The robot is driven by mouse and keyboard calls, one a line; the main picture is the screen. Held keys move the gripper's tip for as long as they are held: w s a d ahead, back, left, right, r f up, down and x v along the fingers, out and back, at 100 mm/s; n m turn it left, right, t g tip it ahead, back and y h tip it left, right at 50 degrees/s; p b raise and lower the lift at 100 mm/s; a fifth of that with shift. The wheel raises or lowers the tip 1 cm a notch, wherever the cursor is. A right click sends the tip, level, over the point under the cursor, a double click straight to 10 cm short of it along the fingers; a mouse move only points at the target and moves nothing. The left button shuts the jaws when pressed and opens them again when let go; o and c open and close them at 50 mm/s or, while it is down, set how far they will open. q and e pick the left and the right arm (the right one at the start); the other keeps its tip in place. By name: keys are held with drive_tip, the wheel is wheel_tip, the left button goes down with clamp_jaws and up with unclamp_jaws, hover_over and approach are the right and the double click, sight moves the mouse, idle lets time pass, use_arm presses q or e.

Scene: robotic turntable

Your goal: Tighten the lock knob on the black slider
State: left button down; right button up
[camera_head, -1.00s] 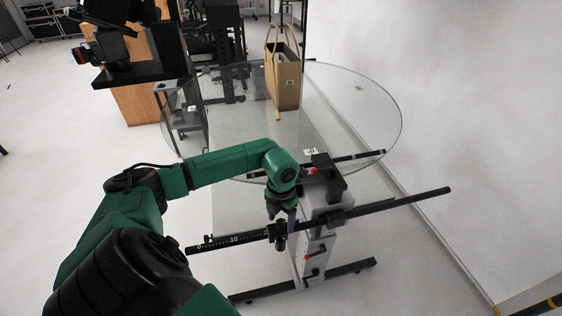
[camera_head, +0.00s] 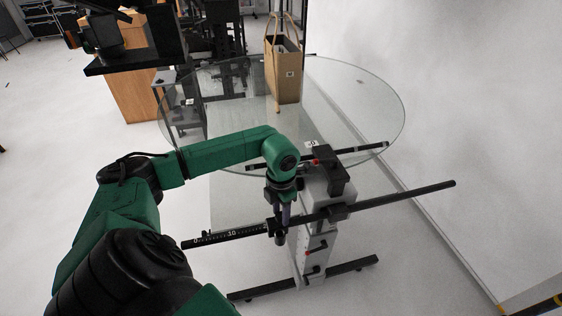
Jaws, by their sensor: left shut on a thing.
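The black slider (camera_head: 278,236) sits on the long dark horizontal rod with a white scale, in front of the turntable. My left gripper (camera_head: 284,213) points down from the green arm and meets the slider from above. Its fingers are shut on the lock knob at the slider's top. The knob itself is mostly hidden by the fingers. My right gripper is not in view.
The scaled rod (camera_head: 398,200) crosses the grey turntable stand (camera_head: 310,243). A round glass tabletop (camera_head: 362,105) lies behind the arm, with a brown paper bag (camera_head: 288,78) on it. Stand feet spread along the floor; a white wall is at right.

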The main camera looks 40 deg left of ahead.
use_arm(q)
drive_tip(key=m+b, duration=0.2)
drive_tip(key=shift+f+m+b, duration=0.2)
drive_tip(key=shift+m+b, duration=0.1)
drive_tip(key=shift+m, duration=0.1)
drive_tip(key=m+b, duration=0.2)
drive_tip(key=m, duration=0.1)
drive_tip(key=shift+m+b, duration=0.3)
drive_tip(key=shift+b, duration=0.05)
drive_tip(key=m+b, duration=0.2)
drive_tip(key=m, duration=0.1)
drive_tip(key=shift+r+m, duration=0.1)
drive_tip(key=shift+m, duration=0.2)
drive_tip(key=shift+r+m+b, duration=0.15)
drive_tip(key=shift+m+b, duration=0.45)
drive_tip(key=shift+m, duration=0.9)
drive_tip(key=shift+c, duration=2.3)
unclamp_jaws()
